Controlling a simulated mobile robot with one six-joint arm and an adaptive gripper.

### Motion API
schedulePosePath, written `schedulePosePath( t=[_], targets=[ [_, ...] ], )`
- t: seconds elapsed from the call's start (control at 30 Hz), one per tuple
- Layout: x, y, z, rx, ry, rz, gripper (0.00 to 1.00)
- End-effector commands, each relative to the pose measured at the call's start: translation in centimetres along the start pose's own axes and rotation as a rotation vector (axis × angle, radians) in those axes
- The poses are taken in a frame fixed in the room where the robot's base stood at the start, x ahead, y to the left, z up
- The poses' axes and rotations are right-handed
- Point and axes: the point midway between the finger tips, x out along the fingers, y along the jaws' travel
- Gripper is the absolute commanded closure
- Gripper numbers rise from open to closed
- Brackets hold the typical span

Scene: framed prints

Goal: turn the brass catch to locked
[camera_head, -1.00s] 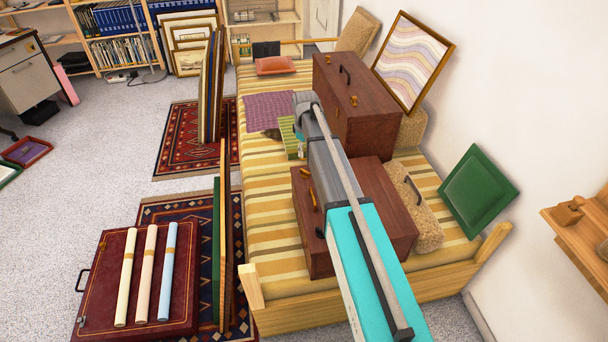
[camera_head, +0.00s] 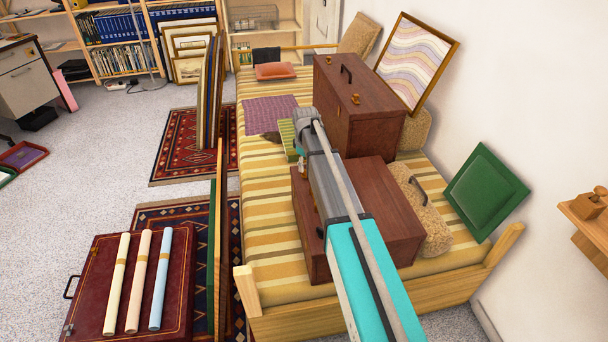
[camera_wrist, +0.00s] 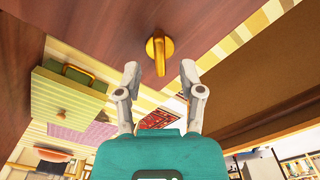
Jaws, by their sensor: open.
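The brass catch (camera_wrist: 158,54) shows in the wrist view: a round gold base with a short lever pointing down in the picture, on a brown wooden face (camera_wrist: 95,25). My gripper (camera_wrist: 159,69) is open, one finger on each side of the lever's tip in the picture, with clear gaps; contact is not visible. In the head view my arm hides the gripper and most of the catch area on the near brown case (camera_head: 375,195), which lies on the striped bed.
A larger brown case (camera_head: 365,120) with brass fittings stands behind. A green box (camera_wrist: 60,100) with a brass handle is nearby. The bed (camera_head: 270,180) holds a fuzzy case (camera_head: 425,210) on the right. A burgundy portfolio (camera_head: 90,270) with rolled tubes lies left.

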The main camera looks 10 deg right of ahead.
Motion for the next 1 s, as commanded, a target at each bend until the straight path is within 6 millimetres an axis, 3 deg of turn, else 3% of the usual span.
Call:
schedulePosePath(
  t=[0.3,0.77,0.8,1.0],
  targets=[
    [2.1,0.0,0.0,0.000,0.000,0.000,0.50],
    [2.3,0.0,0.0,0.001,0.000,0.000,0.50],
    [2.3,0.0,0.0,0.001,0.000,0.000,0.52],
    [2.3,0.0,0.0,0.001,0.000,0.000,0.89]
  ],
)
